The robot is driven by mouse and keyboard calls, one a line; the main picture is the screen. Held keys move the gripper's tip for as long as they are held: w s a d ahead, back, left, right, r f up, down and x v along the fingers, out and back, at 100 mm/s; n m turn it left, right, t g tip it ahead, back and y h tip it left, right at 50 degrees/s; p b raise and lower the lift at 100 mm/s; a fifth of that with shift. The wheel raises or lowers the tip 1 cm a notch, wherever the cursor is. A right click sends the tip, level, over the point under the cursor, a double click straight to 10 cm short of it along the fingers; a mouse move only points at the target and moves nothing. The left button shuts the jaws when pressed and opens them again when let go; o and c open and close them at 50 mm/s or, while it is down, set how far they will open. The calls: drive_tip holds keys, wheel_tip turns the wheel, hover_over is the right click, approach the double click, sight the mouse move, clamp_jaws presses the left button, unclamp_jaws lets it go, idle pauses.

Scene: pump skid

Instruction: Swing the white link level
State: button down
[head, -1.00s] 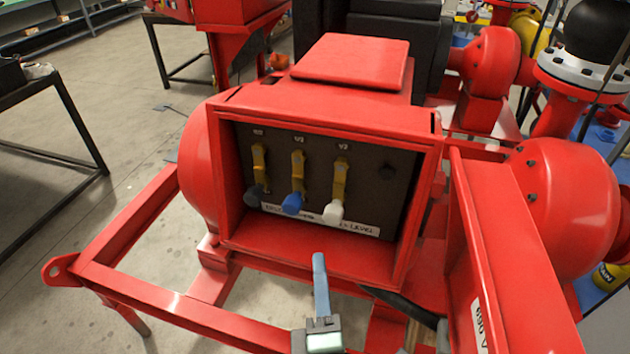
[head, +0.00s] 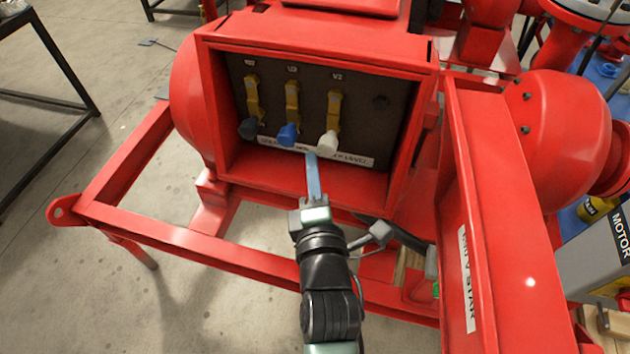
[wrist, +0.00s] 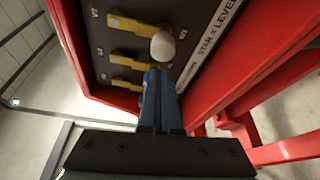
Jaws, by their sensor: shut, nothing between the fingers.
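The white link (head: 333,115) is a yellow lever with a white knob at its lower end, hanging down at the right of the dark panel. Its knob shows in the wrist view (wrist: 162,46), just beyond my fingertips. A blue-knobbed lever (head: 291,110) hangs in the middle and a dark-knobbed lever (head: 252,105) at the left. My gripper (head: 312,158) has its blue fingers shut and empty, at the mouth of the red box, a little below and left of the white knob. The wrist view shows the fingertips (wrist: 160,75) close under that knob; I cannot tell whether they touch.
A red box (head: 300,182) surrounds the panel, with side walls and a floor. A white label strip (head: 352,159) runs below the levers. A red beam (head: 495,200) stands to the right and a skid rail (head: 180,245) crosses in front.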

sight(330, 126)
drive_tip(key=shift+w+f, duration=0.1)
drive_tip(key=shift+w, duration=1.55)
